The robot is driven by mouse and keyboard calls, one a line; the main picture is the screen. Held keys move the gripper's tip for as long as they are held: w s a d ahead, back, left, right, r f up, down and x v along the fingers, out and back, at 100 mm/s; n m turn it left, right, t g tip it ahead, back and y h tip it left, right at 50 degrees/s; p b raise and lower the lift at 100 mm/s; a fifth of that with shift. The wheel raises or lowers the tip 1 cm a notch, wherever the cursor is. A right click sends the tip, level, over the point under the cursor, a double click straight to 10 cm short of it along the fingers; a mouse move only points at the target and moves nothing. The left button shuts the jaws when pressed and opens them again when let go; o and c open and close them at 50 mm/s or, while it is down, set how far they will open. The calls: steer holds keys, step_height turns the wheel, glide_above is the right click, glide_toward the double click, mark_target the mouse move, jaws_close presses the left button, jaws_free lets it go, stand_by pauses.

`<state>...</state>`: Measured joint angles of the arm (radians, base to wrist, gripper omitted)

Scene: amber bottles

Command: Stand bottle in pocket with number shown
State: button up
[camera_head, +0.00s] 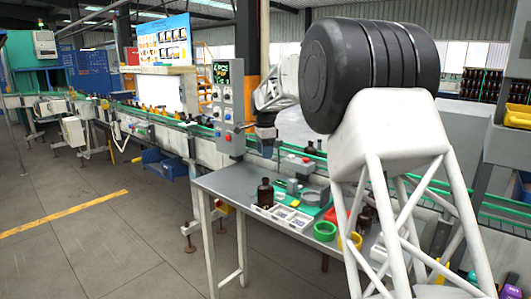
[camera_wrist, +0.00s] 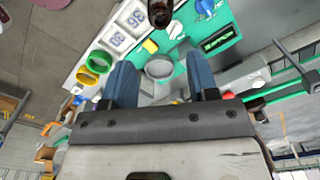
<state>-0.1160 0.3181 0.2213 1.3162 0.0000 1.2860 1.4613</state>
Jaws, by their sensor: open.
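An amber bottle (camera_head: 265,193) with a dark cap stands upright on the grey table, behind the white tray (camera_head: 262,213). In the head view my gripper (camera_head: 266,135) hangs above the table's back edge.
Green (camera_head: 325,231) and yellow (camera_head: 350,241) rings stand right of the tray. A green base with grey fixtures (camera_head: 310,197) lies behind it. A conveyor runs behind the table, with another dark bottle (camera_head: 310,148). The table's left part is clear.

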steer(key=s+d+r+n, duration=0.2)
steer(key=s+d, duration=0.1)
steer(key=s, duration=0.7)
steer(key=s+d+r+n+t, duration=0.1)
steer(key=s+d+r+n, duration=0.15)
steer(key=s, duration=0.85)
steer(key=s+d+r+n, duration=0.1)
steer(key=s+d+n, duration=0.15)
steer(key=s, duration=0.75)
steer(key=s+d+f+n, duration=0.1)
steer(key=s+f, duration=0.3)
steer(key=s, duration=0.6)
steer(key=s+d+f+n+t, duration=0.1)
steer(key=s+f+n, duration=0.3)
steer(key=s, duration=0.7)
steer(key=s+d+f+n, duration=0.1)
steer(key=s+f+n, duration=0.2)
steer(key=s, duration=0.8)
steer(key=shift+s+f+t, duration=0.15)
steer(key=shift+f+t, duration=0.15)
steer(key=shift+f, duration=0.2)
steer(key=shift+d, duration=0.1)
